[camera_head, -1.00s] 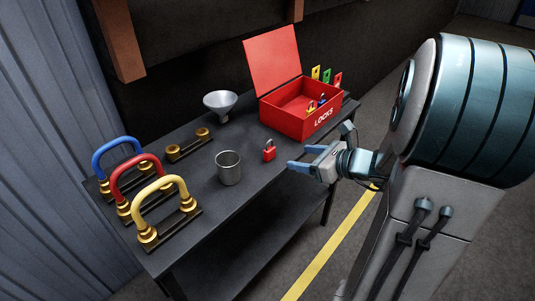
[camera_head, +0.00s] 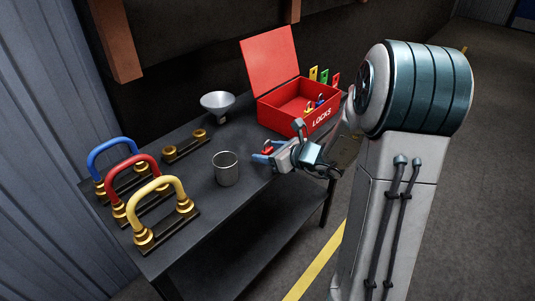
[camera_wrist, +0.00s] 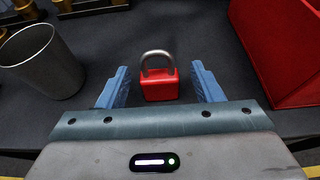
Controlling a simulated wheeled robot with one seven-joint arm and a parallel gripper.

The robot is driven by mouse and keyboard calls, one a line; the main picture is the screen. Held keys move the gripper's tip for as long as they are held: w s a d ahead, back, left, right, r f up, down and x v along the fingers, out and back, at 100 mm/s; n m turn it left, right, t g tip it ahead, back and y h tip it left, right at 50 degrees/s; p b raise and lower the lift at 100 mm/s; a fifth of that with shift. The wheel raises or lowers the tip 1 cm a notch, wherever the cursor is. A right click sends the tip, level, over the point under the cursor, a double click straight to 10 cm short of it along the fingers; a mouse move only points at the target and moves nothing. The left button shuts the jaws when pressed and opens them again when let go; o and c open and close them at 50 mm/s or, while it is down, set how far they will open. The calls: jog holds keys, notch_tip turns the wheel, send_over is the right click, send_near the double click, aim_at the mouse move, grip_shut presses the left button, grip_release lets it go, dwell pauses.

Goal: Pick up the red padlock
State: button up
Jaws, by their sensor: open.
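The small red padlock (camera_wrist: 160,85) with a grey shackle stands upright on the dark table. In the wrist view it sits between the two blue fingers of my gripper (camera_wrist: 161,86), with a visible gap on each side. My gripper is open and holds nothing. In the head view my gripper (camera_head: 262,153) is low over the table's right edge, and its fingers partly hide the padlock (camera_head: 268,149).
A metal cup (camera_head: 226,170) stands left of my gripper. The open red LOCKS box (camera_head: 284,118) is behind and right. A grey funnel (camera_head: 218,103), a small brass-post stand (camera_head: 186,147) and large blue, red and yellow handles on brass posts (camera_head: 158,190) are farther left on the table (camera_head: 212,222).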

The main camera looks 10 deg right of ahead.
jog(key=shift+w+a+f, duration=0.15)
jog(key=shift+w+a, duration=0.05)
jog(key=shift+w, duration=0.05)
jog(key=c, duration=1.1)
jog(key=shift+c, duration=0.4)
